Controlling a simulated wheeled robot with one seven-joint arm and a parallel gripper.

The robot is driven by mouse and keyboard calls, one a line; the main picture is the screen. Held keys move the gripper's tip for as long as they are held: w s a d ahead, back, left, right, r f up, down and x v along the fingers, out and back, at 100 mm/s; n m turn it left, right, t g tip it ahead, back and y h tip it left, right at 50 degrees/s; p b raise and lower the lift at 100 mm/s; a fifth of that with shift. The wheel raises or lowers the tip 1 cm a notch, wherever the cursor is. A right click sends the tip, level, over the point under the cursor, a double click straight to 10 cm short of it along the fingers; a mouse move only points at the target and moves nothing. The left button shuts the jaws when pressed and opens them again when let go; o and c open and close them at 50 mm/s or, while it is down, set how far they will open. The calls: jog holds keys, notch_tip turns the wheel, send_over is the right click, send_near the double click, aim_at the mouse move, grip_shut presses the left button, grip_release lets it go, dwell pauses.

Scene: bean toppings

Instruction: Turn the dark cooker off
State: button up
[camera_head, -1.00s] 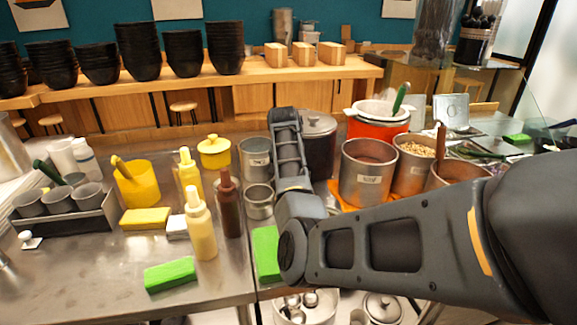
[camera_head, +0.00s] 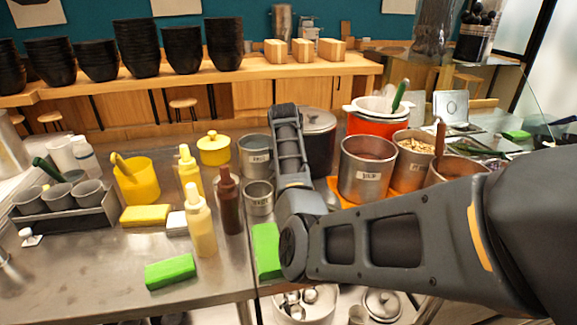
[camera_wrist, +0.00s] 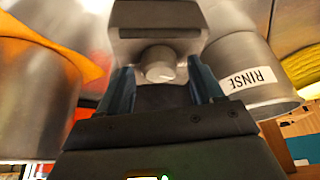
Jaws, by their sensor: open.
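The dark cooker (camera_head: 321,148) stands among the pots at the back of the steel counter, with a grey lid, partly hidden behind my arm in the head view. In the wrist view, a grey housing (camera_wrist: 158,20) with a round pale knob (camera_wrist: 159,64) faces my gripper; it appears to be the cooker's front. My gripper (camera_wrist: 162,78) is open, with one finger on each side of the knob. Gaps show between knob and fingers, and I cannot see contact. The knob's setting cannot be told. In the head view my gripper's fingers are hidden.
A metal can labelled RINSE (camera_wrist: 262,100) is close on the right in the wrist view. A metal pot (camera_head: 366,170) on an orange cloth (camera_head: 338,192) is right of my arm. Cans (camera_head: 256,157) and sauce bottles (camera_head: 228,200) stand left. An orange cooker (camera_head: 376,124) is behind.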

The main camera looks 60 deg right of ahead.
jog(key=v, duration=0.7)
jog(key=shift+a+r+b, duration=0.2)
jog(key=shift+r+b, duration=0.15)
jog(key=shift+b, duration=0.1)
